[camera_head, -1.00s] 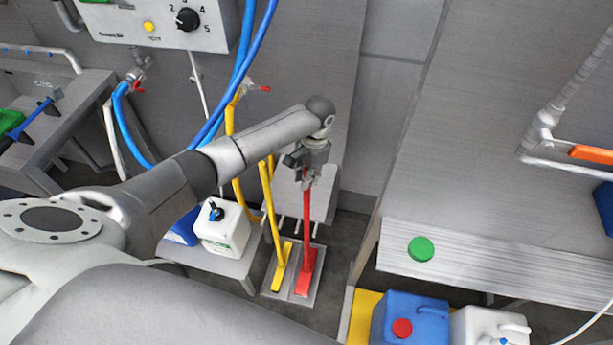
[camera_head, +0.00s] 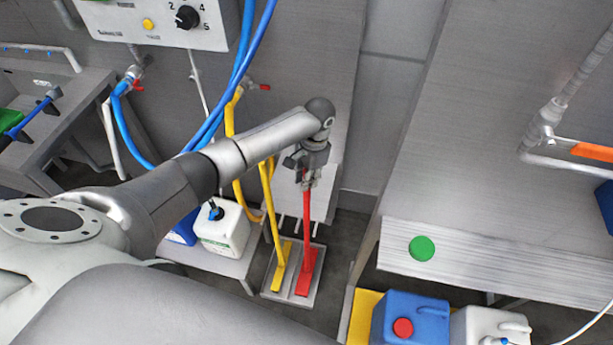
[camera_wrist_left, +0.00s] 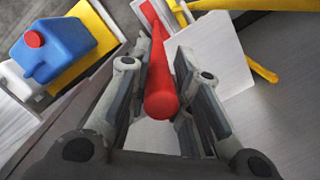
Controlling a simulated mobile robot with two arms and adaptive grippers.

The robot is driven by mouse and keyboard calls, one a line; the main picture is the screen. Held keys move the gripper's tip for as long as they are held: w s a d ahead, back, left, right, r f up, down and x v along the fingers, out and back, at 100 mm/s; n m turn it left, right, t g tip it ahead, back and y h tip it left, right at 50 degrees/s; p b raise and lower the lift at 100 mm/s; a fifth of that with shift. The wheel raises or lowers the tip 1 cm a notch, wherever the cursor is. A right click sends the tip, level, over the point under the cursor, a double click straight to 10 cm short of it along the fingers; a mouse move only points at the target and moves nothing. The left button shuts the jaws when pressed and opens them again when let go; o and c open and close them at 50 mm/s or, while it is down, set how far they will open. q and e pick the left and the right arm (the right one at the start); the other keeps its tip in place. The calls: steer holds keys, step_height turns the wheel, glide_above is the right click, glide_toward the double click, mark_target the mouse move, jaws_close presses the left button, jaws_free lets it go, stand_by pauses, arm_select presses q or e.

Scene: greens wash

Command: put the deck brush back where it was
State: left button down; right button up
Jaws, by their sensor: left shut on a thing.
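The deck brush is red, with a long upright handle (camera_head: 307,225) and a red head (camera_head: 308,270) low down at the right side of a grey floor rack (camera_head: 318,285). I cannot tell whether the head rests on the rack or hovers just over it. My left gripper (camera_head: 306,180) is shut on the top of the red handle. In the left wrist view the handle end (camera_wrist_left: 161,100) lies between the fingers (camera_wrist_left: 160,85). A yellow brush (camera_head: 281,265) stands in the rack's left side, beside the red one. My right gripper is out of view.
A low shelf with a white jug (camera_head: 222,230) and a blue one is left of the rack. Blue hoses (camera_head: 238,80) hang behind my arm.

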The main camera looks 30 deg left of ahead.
arm_select(q)
steer(key=c, duration=1.2)
jaws_free()
steer(key=shift+c, duration=0.2)
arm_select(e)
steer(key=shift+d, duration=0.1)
arm_select(q)
step_height(320, 180, up, 12)
steer(key=w, duration=0.1)
steer(key=shift+w+d, duration=0.25)
steer(key=shift+d, duration=0.2)
